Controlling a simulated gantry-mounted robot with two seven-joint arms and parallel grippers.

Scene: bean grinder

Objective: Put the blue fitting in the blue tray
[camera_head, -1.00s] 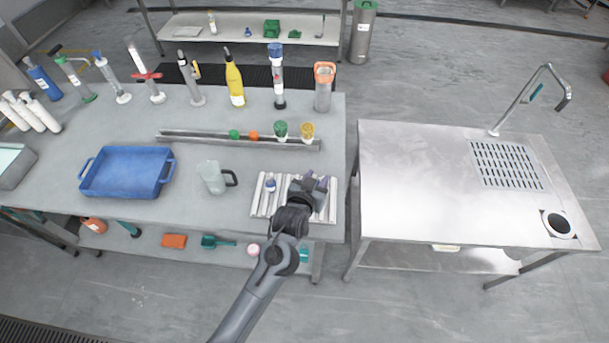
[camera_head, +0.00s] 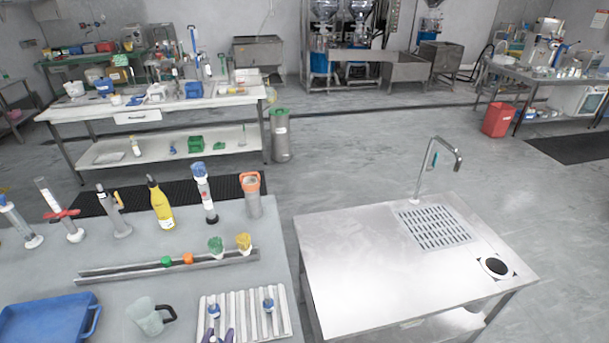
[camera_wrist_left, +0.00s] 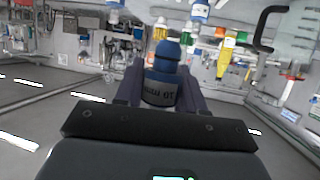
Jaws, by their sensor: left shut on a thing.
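The blue fitting (camera_wrist_left: 162,80) is between the fingers of my left gripper in the left wrist view, its rounded blue end pointing away from the palm and dark print on its body. My left gripper (camera_head: 219,337) is shut on it. In the head view only the fingertips show, at the bottom edge by the front of a ribbed rack, and the held fitting is hard to make out. The blue tray (camera_head: 50,318) lies at the lower left, partly cut off, well left of the gripper. My right gripper is not in view.
Two more blue-topped pieces, one at left (camera_head: 214,311) and one at right (camera_head: 268,304), are on the pale ribbed rack (camera_head: 283,318). A metal rail (camera_head: 110,273) and several tall bottles are behind.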

